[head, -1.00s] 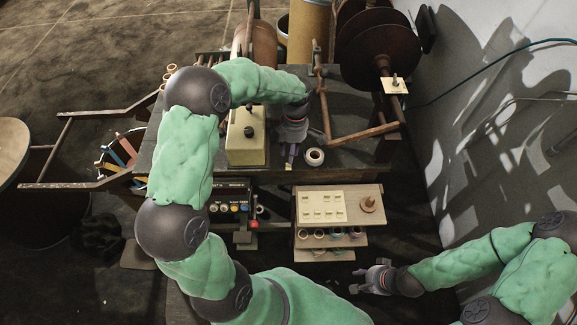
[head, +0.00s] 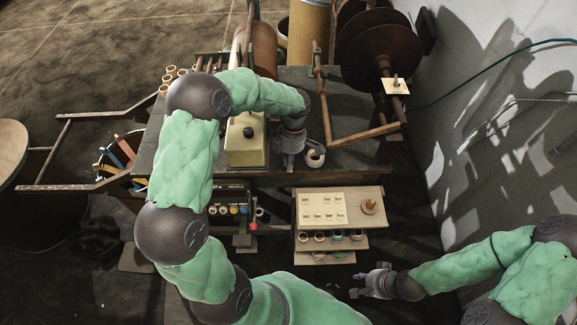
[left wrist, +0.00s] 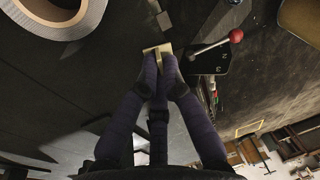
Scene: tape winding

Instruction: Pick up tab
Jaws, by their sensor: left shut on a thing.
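A small cream tab (left wrist: 157,49) is between the fingertips of my left gripper (left wrist: 160,62) in the left wrist view. The fingers are shut on it, and they hide part of it. In the head view my left gripper (head: 289,163) is over the front edge of the dark bench, just left of a white tape roll (head: 314,158); the tab is too small to make out there. The roll also shows in the left wrist view (left wrist: 62,22). My right gripper (head: 362,283) is low at the right, apart from everything, with its fingers spread and empty.
A cream board (head: 321,207) with several small tabs lies on a wooden shelf unit (head: 370,192) below the bench. A cream box with a black knob (head: 248,131) stands left of my left gripper. A red-knobbed lever (left wrist: 236,36) is close by.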

